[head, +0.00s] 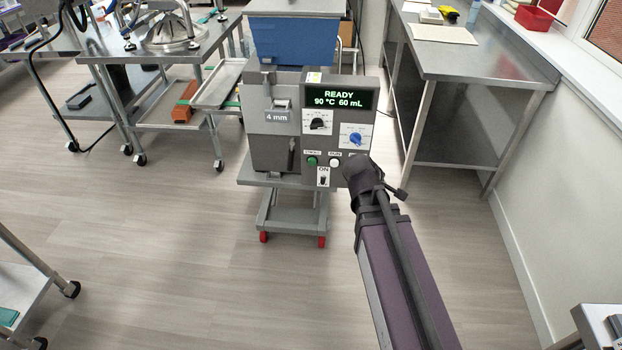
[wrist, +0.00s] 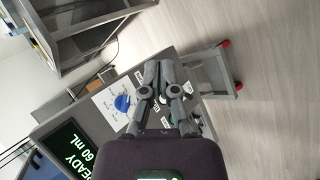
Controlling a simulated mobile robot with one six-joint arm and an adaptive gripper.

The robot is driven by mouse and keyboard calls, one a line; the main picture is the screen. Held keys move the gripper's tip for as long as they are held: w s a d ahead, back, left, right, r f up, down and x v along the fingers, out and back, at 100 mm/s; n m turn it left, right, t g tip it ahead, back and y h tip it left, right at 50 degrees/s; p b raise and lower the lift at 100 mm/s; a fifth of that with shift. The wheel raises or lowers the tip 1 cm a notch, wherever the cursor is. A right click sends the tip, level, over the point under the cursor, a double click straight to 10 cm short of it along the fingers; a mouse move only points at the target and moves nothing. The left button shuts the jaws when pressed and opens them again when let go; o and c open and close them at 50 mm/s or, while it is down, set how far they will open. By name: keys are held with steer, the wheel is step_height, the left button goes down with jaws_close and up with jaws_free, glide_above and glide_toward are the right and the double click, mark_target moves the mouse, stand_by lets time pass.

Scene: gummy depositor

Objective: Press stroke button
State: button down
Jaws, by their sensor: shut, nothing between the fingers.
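The gummy depositor (head: 272,130) stands ahead with a grey control panel (head: 368,82) on its right side. In the head view a green button (head: 312,161) and a white button (head: 334,163) sit low on the panel; their labels are too small to read surely. My wrist covers the panel's lower right corner, so anything there is hidden. My gripper (wrist: 158,72) is shut and empty in front of the panel in the wrist view, beside the blue knob (wrist: 122,103). I cannot tell whether the fingertips touch the panel.
The display (head: 341,98) reads READY, 90 °C, 60 mL. A black knob (head: 318,122) and an ON switch (head: 323,178) are near the buttons. A steel table (head: 470,60) stands right and a workbench (head: 165,50) left. The floor in front is clear.

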steer(key=w+a+f+n+t+y+b, duration=0.1)
steer(key=w+a+f+n+t+b, duration=0.2)
steer(key=a+n+b, duration=0.4)
steer(key=w+a+f+n+t+y+b, duration=0.2)
steer(key=w+a+f+n+t+b, duration=0.1)
steer(key=a+f+n+t+b, duration=0.2)
steer(key=w+a+f+n+t+y+b, duration=0.1)
steer(key=w+a+f+n+t+b, duration=0.2)
steer(key=a+f+n+b, duration=0.5)
steer(key=shift+w+a+n+t+y+b, duration=0.35)
steer(key=shift+a+n+b, duration=0.45)
steer(key=shift+n+b, duration=2.5)
steer(key=shift+w+m+b, duration=0.15)
steer(key=shift+m+b, duration=0.65)
